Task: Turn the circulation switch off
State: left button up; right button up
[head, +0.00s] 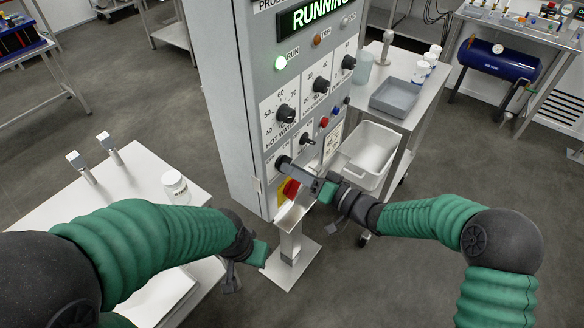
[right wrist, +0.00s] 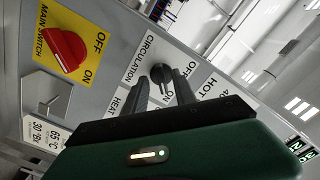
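The circulation switch (right wrist: 160,75) is a black knob on the grey control panel, beside the CIRCULATION label with OFF and ON marks. In the head view it shows (head: 282,162) low on the panel, partly hidden. My right gripper (right wrist: 161,80) points at the panel with its fingers apart, one on either side of the knob. I see no clear contact. In the head view my right gripper (head: 289,168) reaches the panel from the right. My left gripper (head: 232,278) hangs above the floor, away from the panel; its finger opening is unclear.
The red main switch (right wrist: 64,50) on its yellow plate sits close to the circulation switch. Other black knobs (head: 287,113) are above. A white table (head: 130,190) with a jar stands at left. A trolley with a white tub (head: 370,150) stands right of the panel.

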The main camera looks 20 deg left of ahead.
jog(key=shift+w+a, duration=0.15)
jog(key=shift+a, duration=0.25)
jog(key=shift+c, duration=0.8)
grip_shut()
